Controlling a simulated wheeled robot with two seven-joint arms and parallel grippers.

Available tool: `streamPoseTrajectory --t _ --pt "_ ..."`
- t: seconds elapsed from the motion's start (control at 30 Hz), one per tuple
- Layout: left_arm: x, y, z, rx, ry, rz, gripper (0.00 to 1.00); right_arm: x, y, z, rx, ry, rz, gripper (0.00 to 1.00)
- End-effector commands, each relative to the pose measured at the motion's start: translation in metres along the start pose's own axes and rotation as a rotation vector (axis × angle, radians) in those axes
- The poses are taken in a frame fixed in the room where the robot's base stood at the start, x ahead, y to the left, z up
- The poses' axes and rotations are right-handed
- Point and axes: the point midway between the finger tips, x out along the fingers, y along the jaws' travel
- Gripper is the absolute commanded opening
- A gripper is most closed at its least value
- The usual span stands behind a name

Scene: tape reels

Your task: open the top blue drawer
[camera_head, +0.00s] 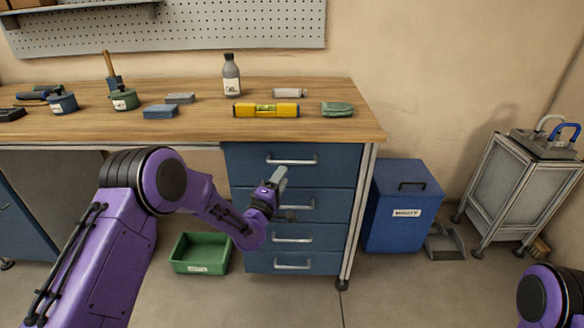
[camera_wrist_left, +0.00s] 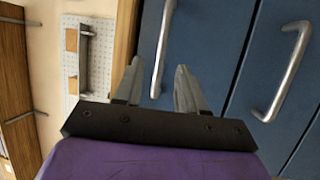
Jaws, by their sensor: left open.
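The top blue drawer (camera_head: 338,162) is shut under the right end of the wooden workbench, with a horizontal metal handle (camera_head: 292,161). My left gripper (camera_head: 279,178) is in front of the drawer stack, just below that handle in the head view. In the left wrist view the picture is turned sideways. There the top drawer (camera_wrist_left: 214,45) fills the middle, and its handle (camera_wrist_left: 165,35) shows between the two open fingertips of my left gripper (camera_wrist_left: 158,75). I cannot tell whether the fingers touch the handle. My right gripper is not in view.
More shut blue drawers sit below, with the second handle (camera_wrist_left: 290,75) near. The workbench top (camera_head: 210,128) holds a yellow level (camera_head: 265,110), a bottle (camera_head: 231,75) and several tools. A green bin (camera_head: 201,253) and a blue bin (camera_head: 400,208) stand on the floor.

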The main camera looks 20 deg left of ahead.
Motion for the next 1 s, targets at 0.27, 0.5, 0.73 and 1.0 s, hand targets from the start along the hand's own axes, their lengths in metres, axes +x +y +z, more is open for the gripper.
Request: streamPoseTrajectory --t 0.27,0.5,0.73,1.0 --pt "0.061 -0.002 0.002 0.002 -0.001 -0.003 0.4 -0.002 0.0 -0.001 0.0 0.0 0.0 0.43" --pt "0.08 -0.001 0.002 0.001 -0.001 -0.004 0.4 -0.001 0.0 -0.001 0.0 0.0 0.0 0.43" --pt "0.081 -0.002 0.002 0.002 -0.002 -0.006 0.37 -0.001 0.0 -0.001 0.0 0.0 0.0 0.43" --pt "0.08 -0.002 0.002 0.003 -0.001 -0.006 0.0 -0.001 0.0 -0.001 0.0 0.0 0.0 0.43"
